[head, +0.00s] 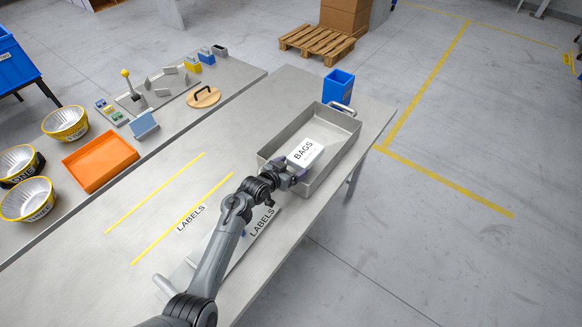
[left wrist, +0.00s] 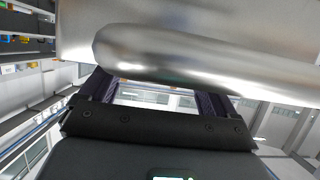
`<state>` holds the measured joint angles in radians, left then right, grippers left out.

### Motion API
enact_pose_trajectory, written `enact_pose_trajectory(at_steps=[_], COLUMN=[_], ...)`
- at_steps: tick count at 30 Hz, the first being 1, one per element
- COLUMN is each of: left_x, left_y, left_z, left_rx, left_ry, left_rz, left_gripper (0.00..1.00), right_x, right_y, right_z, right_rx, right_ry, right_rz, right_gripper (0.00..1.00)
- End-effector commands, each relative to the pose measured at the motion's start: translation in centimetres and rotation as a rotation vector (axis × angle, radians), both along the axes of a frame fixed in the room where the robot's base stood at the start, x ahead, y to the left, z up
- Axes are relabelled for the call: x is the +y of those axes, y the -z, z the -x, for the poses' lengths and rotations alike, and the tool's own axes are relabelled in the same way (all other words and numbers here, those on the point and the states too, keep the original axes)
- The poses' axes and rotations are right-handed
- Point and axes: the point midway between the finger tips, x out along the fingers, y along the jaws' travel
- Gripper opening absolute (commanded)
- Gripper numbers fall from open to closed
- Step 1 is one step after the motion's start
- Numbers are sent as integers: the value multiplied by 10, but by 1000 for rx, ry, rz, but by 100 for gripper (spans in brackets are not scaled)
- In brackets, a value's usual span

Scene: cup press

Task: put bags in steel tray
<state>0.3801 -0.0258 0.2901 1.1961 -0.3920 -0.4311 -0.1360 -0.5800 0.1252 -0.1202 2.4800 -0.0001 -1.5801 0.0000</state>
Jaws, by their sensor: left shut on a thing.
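The white box marked BAGS (head: 306,153) is at the near left part of the steel tray (head: 341,146), within its outline in the head view. I cannot tell whether it touches the tray floor. In the left wrist view, my left gripper's fingers (left wrist: 160,100) stand apart below a large shiny metal surface (left wrist: 200,50), which I cannot identify for certain. My right gripper is not in view.
A blue bin (head: 338,84) stands by the tray's far end. LABELS markings (head: 191,218) lie on the table beside my arm. An orange tray (head: 100,162), several metal bowls (head: 64,123) and a wooden lid (head: 203,97) are on the left bench.

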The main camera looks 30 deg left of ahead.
Motion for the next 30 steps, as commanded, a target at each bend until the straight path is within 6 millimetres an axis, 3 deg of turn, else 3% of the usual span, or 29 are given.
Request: enact_pose_trajectory(at_steps=[11, 12, 14, 23, 30], left_x=[0, 0, 0, 0, 2], left_y=[9, 11, 12, 12, -3], left_z=[0, 1, 1, 2, 9], left_rx=[1, 5, 6, 10, 9], left_ry=[0, -1, -1, -1, 0], left_rz=[1, 1, 1, 1, -1], left_gripper=[47, 91, 100, 100, 100], right_x=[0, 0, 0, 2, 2], right_y=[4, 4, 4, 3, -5], right_z=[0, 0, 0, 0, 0], right_rx=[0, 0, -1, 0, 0], right_ry=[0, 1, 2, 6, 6], right_rz=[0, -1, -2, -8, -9], right_gripper=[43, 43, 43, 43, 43])
